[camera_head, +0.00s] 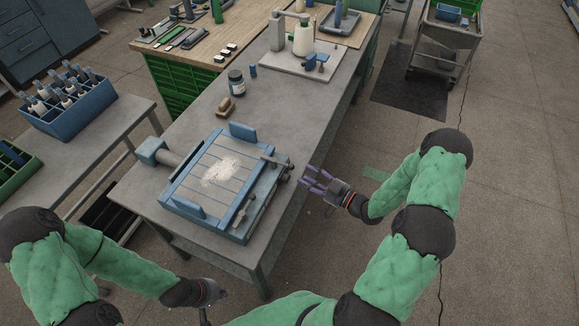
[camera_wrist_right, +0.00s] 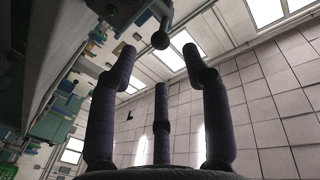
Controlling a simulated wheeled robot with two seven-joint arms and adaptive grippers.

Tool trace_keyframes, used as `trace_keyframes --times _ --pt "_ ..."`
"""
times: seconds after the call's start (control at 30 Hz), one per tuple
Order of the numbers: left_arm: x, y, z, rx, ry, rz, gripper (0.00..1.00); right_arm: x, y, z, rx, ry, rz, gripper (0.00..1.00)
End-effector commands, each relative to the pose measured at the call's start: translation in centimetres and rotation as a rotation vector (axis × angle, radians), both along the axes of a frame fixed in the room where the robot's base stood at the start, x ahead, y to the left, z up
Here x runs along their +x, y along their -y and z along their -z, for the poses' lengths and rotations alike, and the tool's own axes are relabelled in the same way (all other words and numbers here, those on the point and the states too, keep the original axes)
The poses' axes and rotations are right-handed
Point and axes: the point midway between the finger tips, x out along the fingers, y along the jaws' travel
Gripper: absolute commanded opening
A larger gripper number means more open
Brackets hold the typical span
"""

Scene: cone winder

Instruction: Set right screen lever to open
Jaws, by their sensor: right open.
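A blue-framed screen unit (camera_head: 182,205) with a slatted bed and pale powder on it stands on the grey table. On its right side a lever (camera_head: 275,161) with dark end parts sticks out near the table's edge. A second lever-like part (camera_head: 241,214) lies at its front right corner. I cannot tell which is the right screen lever. My right gripper (camera_head: 317,181) is open and empty, just right of the first lever, apart from it. In the right wrist view its spread fingers (camera_wrist_right: 161,85) point up towards a round-knobbed lever (camera_wrist_right: 161,39). My left gripper (camera_head: 211,294) hangs low before the table; its fingers are unclear.
A dark jar (camera_head: 236,83) and a small blue item (camera_head: 253,71) stand behind the unit. A plate with a white cone (camera_head: 303,39) stands farther back. A blue crate of bottles (camera_head: 70,103) is on the left table.

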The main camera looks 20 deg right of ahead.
Motion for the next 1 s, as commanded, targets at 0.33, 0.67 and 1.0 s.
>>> trace_keyframes --times 0.33,0.67,1.0 --pt "0.0 0.0 0.7 0.000 0.001 0.000 0.00 4.9 -3.0 0.0 -0.001 0.000 -0.002 0.49" --pt "0.1 0.0 0.9 0.000 0.001 0.000 0.00 6.3 -3.7 0.0 0.000 -0.002 0.001 0.49" --pt "0.1 0.0 0.8 0.000 0.001 0.000 0.00 6.3 -3.7 0.0 0.000 -0.002 0.001 0.03"
